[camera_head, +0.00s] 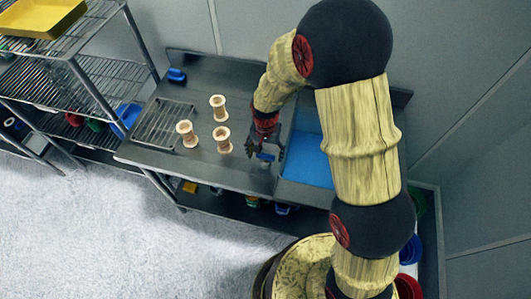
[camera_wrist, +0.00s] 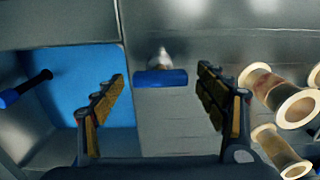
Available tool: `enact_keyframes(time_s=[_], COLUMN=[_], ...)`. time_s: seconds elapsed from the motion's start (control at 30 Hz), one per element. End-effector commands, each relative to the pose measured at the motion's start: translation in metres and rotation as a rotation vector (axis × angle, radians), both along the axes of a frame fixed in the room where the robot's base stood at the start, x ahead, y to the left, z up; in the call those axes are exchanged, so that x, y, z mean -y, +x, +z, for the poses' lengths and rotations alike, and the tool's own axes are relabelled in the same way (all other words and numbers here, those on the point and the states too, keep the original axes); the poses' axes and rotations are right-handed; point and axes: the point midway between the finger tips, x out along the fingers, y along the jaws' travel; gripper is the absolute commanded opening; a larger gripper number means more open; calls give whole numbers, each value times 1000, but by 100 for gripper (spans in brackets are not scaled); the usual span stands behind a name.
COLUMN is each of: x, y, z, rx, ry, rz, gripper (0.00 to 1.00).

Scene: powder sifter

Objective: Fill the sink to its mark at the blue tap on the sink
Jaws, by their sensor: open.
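The sink (camera_head: 308,162) is set in the metal counter, partly hidden behind my arm; its inside shows flat blue, and it also shows in the wrist view (camera_wrist: 88,90). I cannot tell the water level or see a mark. A blue bar handle (camera_wrist: 160,78) on a small metal stem stands beside the sink; it also shows in the head view (camera_head: 265,156). My gripper (camera_wrist: 162,80) is open, its fingers on either side of the handle with gaps between. A dark rod with a blue end (camera_wrist: 25,88) reaches over the sink; it may be the spout.
Several pale wooden cups, one here (camera_head: 218,107), stand on the counter left of my gripper. A wire rack (camera_head: 163,124) lies farther left and a small blue object (camera_head: 176,75) at the back. Wire shelving (camera_head: 90,80) stands at the left.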

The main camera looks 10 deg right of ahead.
Motion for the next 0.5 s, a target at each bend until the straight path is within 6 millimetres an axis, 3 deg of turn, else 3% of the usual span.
enact_keyframes(time_s=[0.13, 0.5], x=[0, 0], y=[0, 0], z=[0, 0], rx=[0, 0], ry=[0, 0], rz=[0, 0], gripper=[72, 51])
